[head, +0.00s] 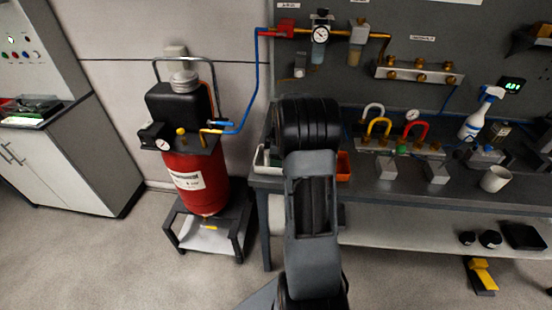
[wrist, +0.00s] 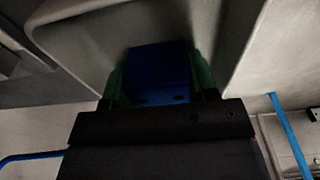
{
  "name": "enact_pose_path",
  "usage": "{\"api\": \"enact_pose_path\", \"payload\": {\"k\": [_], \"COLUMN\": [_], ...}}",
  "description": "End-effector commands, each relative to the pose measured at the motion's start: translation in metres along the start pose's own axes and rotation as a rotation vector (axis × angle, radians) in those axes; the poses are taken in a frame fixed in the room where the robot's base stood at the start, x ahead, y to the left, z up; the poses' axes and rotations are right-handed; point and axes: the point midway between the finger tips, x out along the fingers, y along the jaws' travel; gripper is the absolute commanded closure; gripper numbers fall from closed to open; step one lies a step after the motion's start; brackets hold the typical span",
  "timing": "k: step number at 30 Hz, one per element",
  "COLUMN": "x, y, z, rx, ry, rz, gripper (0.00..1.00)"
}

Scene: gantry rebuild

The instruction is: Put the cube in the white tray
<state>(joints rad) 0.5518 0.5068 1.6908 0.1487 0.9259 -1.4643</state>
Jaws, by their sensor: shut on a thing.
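My gripper (wrist: 160,84) shows in the wrist view with a green finger on each side of a dark blue cube (wrist: 158,66). It is shut on the cube. A pale tray with a rounded corner (wrist: 78,48) fills the upper part of the wrist view, behind the cube. I cannot tell whether the cube touches it. In the head view my own arm hides the gripper and the cube. A bit of the white tray (head: 262,158) shows at the bench's left end, left of my arm.
An orange bin (head: 343,166) sits just right of my arm on the bench (head: 390,198). Coloured shackles, grey blocks, a white mug (head: 495,179) and a spray bottle (head: 480,114) stand further right. A red tank (head: 193,180) on a stand is left of the bench.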

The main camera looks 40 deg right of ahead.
Motion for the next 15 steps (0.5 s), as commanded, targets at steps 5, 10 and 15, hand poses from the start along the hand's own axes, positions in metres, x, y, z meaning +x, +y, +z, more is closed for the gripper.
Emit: {"api": "enact_pose_path", "payload": {"k": [5, 10, 15], "x": [0.0011, 0.0010, 0.0006], "y": [0.0000, 0.0000, 0.0000], "z": [0.0002, 0.0002, 0.0002], "rx": [0.000, 0.000, 0.000], "ry": [0.000, 0.000, 0.000], "rz": [0.000, 0.000, 0.000], "gripper": [0.34, 0.21, 0.21]}}
